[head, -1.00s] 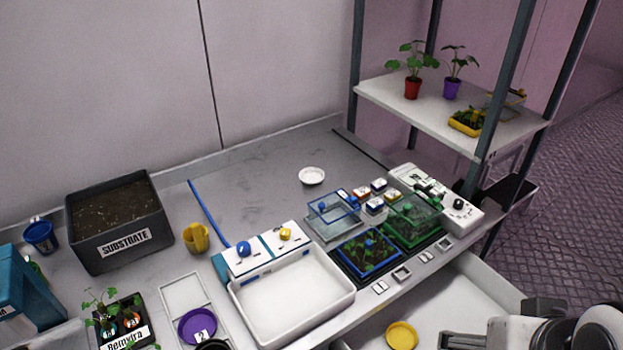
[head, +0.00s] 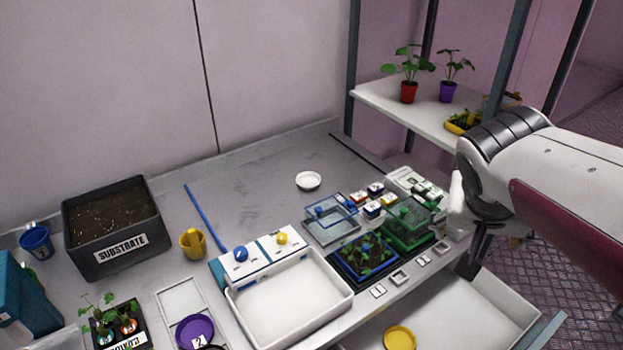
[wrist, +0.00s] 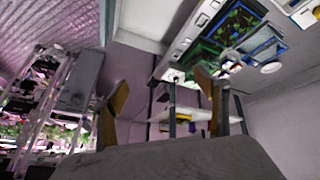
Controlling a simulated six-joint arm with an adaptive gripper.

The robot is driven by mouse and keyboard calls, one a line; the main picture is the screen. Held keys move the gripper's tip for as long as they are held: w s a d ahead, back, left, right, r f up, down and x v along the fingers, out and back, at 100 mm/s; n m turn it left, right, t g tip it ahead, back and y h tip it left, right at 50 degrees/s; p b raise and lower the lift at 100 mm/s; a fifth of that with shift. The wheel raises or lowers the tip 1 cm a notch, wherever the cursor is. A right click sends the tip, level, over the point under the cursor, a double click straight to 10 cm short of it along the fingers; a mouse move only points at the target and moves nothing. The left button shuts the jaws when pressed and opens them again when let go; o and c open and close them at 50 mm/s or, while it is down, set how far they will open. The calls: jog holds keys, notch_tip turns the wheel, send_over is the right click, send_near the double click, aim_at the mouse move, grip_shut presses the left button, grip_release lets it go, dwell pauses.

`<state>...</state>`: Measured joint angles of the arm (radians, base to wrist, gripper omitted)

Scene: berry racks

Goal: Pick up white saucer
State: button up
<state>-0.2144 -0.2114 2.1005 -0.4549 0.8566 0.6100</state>
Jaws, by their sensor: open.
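The white saucer (head: 308,181) lies flat on the back part of the grey bench, behind the clear box with the blue frame. It looks empty, and nothing covers it. A small white disc at the right of the wrist view, probably the same saucer (wrist: 271,68), shows beyond the boxes. My gripper (head: 470,264) is at the right, over the bench's front edge and the open drawer, well apart from the saucer. In the wrist view its two fingers (wrist: 160,88) are spread with nothing between them.
Between my gripper and the saucer stand a green-framed box (head: 408,224), small labelled boxes (head: 374,190) and a blue-framed box (head: 331,214). A shelf (head: 420,108) with potted plants rises at the right. The bench left of the saucer is clear.

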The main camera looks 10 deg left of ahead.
jog(key=w+a+f+h, duration=0.1)
jog(key=w+a, duration=0.4)
jog(key=w, duration=0.8)
jog(key=t+y, duration=0.2)
jog(key=t, duration=0.4)
send_near(310, 180)
jog(key=shift+s+a+r, duration=0.1)
jog(key=shift+s+r, duration=0.05)
jog(key=shift+s, duration=0.35)
jog(key=shift+s+a+r, duration=0.15)
jog(key=shift+s, duration=0.35)
jog(key=shift+w, duration=0.1)
jog(key=shift+x, duration=1.25)
jog(key=shift+w+d, duration=0.1)
jog(key=shift+d, duration=0.05)
jog(key=shift+x, duration=2.5)
jog(key=shift+r, duration=0.1)
